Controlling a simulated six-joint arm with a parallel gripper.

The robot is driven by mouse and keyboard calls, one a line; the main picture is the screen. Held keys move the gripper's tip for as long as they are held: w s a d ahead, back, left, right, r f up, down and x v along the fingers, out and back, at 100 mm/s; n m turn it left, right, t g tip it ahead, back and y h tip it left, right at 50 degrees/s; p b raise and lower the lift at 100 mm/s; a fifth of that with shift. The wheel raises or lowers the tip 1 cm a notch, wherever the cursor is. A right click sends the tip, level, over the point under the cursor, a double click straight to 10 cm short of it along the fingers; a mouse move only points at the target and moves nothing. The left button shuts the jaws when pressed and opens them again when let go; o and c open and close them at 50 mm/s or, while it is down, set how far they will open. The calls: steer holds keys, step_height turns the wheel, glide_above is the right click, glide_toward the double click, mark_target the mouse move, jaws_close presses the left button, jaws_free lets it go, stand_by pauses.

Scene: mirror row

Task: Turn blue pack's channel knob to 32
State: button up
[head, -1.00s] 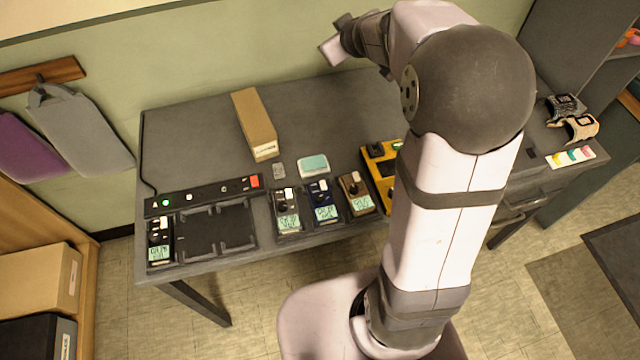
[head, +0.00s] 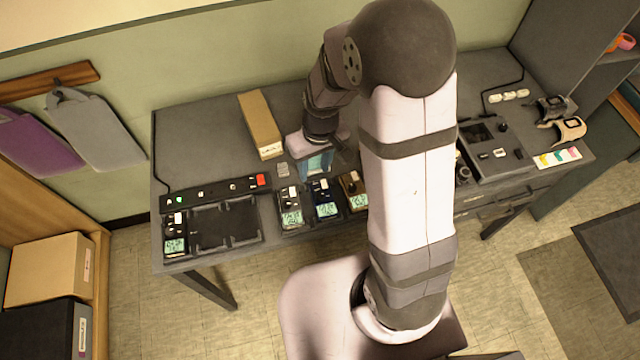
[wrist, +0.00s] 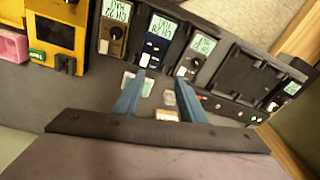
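The blue pack (head: 325,207) lies on the table in the row of three packs, between a grey-black pack (head: 290,215) and a brown pack (head: 356,200). It also shows in the wrist view (wrist: 154,50), with its lit screen (wrist: 162,24) at the far end. The screen's digits are too small to read surely, and I cannot clearly pick out its knob. My gripper (wrist: 160,77) is open and empty, its two blue fingers apart. It points down just behind the blue pack, seemingly above the table; I see no contact with the pack.
A charging tray (head: 225,226) with a similar pack (head: 175,236) stands left, below a dark strip with buttons (head: 215,190). A cardboard box (head: 260,125) lies behind. A yellow device (wrist: 55,35) is beside the brown pack in the wrist view. A dark box (head: 495,150) stands right.

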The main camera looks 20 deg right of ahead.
mark_target(320, 195)
steer(key=shift+s+d+f+m+g+h, duration=0.15)
steer(key=shift+s+d+g+h, duration=0.1)
steer(key=shift+s, duration=0.4)
steer(key=shift+s+d+f+m+g+h, duration=0.15)
steer(key=shift+s+g, duration=0.1)
steer(key=shift+s, duration=0.4)
steer(key=shift+f+p, duration=1)
steer(key=shift+f, duration=2.65)
steer(key=shift+c, duration=0.2)
jaws_close()
